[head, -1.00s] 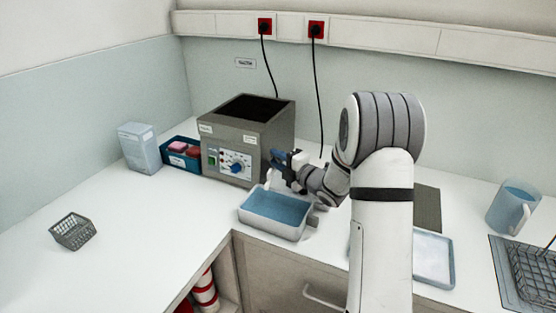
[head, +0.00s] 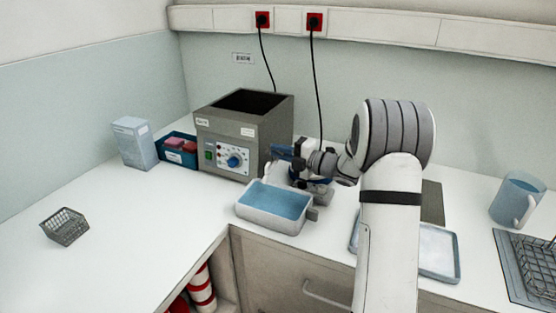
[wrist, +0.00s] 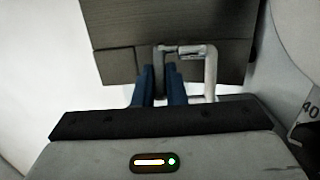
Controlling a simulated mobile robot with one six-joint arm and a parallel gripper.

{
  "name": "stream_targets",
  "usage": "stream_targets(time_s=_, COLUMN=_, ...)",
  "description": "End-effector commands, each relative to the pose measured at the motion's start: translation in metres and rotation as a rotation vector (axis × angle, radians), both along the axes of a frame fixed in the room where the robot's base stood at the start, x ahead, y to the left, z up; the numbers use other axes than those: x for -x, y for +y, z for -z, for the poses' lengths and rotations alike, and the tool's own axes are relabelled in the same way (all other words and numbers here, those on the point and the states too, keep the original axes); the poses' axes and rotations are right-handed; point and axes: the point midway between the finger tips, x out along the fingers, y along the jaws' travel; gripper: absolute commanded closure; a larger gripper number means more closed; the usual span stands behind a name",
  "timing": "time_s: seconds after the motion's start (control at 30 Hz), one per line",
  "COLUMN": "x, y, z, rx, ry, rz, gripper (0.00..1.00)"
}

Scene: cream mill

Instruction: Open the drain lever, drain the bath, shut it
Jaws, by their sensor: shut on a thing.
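The bath (head: 228,133) is a grey box with an open dark top and a front control panel. My gripper (head: 283,152) is at its right side. In the wrist view, my gripper's blue fingers (wrist: 160,85) are closed around a narrow grey lever (wrist: 160,62) at the bath's wall (wrist: 165,25). A pale bent pipe (wrist: 210,72) stands just right of the fingers. A white tub (head: 268,222) holding blue liquid stands on the counter in front of the bath. The lever is hidden by my gripper in the head view, and I cannot see any flow.
A blue tray with pink items (head: 162,148) and a pale box (head: 134,143) stand left of the bath. A wire basket (head: 65,227) is at far left. A jug (head: 515,198) and a rack (head: 535,265) are at right. The left counter is mostly clear.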

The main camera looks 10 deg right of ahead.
Motion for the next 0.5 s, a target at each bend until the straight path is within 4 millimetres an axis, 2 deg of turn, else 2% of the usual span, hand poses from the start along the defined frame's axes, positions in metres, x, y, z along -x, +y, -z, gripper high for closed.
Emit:
stream_targets(time_s=0.17, x=-0.0017, y=-0.0033, z=0.0013, rx=0.002, ry=0.0, rz=-0.078, gripper=1.0)
stream_targets(time_s=0.47, x=-0.0013, y=-0.0037, z=0.0005, rx=0.001, ry=0.003, rz=-0.085, gripper=1.0)
stream_targets(time_s=0.5, x=-0.0013, y=-0.0037, z=0.0005, rx=0.002, ry=0.004, rz=-0.085, gripper=0.88)
